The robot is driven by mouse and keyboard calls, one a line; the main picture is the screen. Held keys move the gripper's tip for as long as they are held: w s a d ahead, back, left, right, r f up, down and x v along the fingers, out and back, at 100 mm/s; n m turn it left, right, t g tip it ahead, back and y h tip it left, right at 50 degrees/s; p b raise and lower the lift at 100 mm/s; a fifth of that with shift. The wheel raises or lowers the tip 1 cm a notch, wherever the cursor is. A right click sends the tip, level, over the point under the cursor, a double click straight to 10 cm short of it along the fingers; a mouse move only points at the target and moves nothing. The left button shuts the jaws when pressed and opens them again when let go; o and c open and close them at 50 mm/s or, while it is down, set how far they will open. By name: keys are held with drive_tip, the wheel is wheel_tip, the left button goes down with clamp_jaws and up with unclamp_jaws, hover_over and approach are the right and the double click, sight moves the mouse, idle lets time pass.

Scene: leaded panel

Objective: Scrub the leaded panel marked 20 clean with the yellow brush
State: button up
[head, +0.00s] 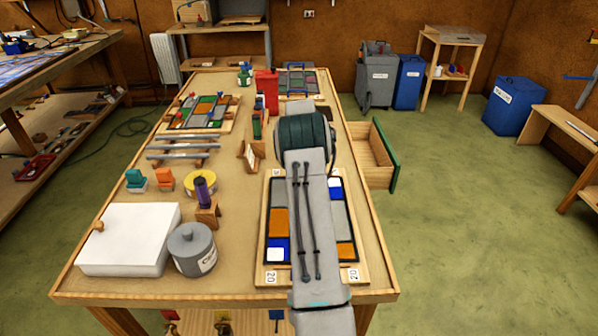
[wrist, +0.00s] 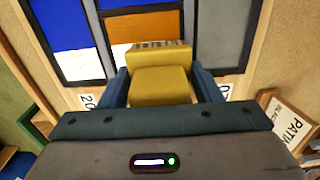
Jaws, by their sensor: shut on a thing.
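The leaded panel marked 20 (head: 278,221) lies in a wooden frame at the front right of the workbench, with blue, white, orange and grey panes between dark lead lines. My arm covers its middle in the head view. In the wrist view the panel (wrist: 146,26) fills the top, with its 20 label (wrist: 88,101) at the near edge. My gripper (wrist: 161,84) is shut on the yellow brush (wrist: 158,56), its blue fingers on either side. The bristles point at the panel by an orange pane; I cannot tell whether they touch. The head view hides the gripper and brush.
A white box (head: 128,240) and a grey lidded pot (head: 192,250) stand left of the panel. A green-fronted drawer (head: 384,150) stands open at the bench's right. A PATINA label (wrist: 290,124) is near my gripper.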

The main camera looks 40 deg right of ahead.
drive_tip(key=shift+s+d, duration=0.45)
drive_tip(key=shift+d, duration=0.2)
drive_tip(key=shift+s+d, duration=0.45)
drive_tip(key=shift+d, duration=0.15)
drive_tip(key=shift+d, duration=0.1)
drive_tip(key=shift+s+d, duration=0.85)
drive_tip(key=shift+d, duration=0.3)
drive_tip(key=shift+d, duration=0.1)
drive_tip(key=shift+s+d, duration=0.85)
drive_tip(key=shift+d, duration=0.3)
drive_tip(key=shift+s+d, duration=0.45)
drive_tip(key=shift+d, duration=0.2)
drive_tip(key=shift+s+d, duration=0.45)
drive_tip(key=shift+d, duration=0.2)
